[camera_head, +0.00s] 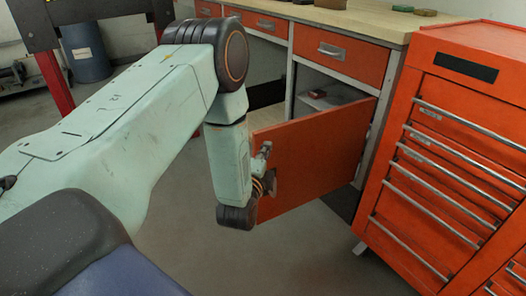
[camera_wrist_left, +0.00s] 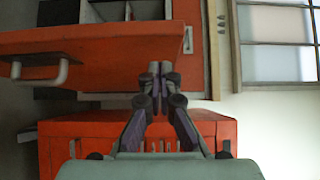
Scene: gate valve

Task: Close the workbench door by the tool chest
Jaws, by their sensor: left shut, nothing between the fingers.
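The workbench door (camera_head: 318,155) is an orange panel. It stands swung out from the open compartment, with its hinged side toward the tool chest (camera_head: 450,150). In the left wrist view the door (camera_wrist_left: 95,42) fills the upper left, with a grey bar handle (camera_wrist_left: 40,72) at its left end. My left gripper (camera_head: 269,184) is low by the door's free end, partly hidden by my wrist. In the left wrist view its fingers (camera_wrist_left: 155,72) are together and empty, overlapping the door's lower edge. I cannot tell whether they touch it. My right gripper is not in view.
The workbench (camera_head: 375,22) has a pale top and orange drawers. The open compartment (camera_head: 330,95) holds a small red item. The red tool chest with several drawers stands close at the right. A blue barrel (camera_head: 86,52) stands at the back left. Grey floor (camera_head: 320,250) is clear before the door.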

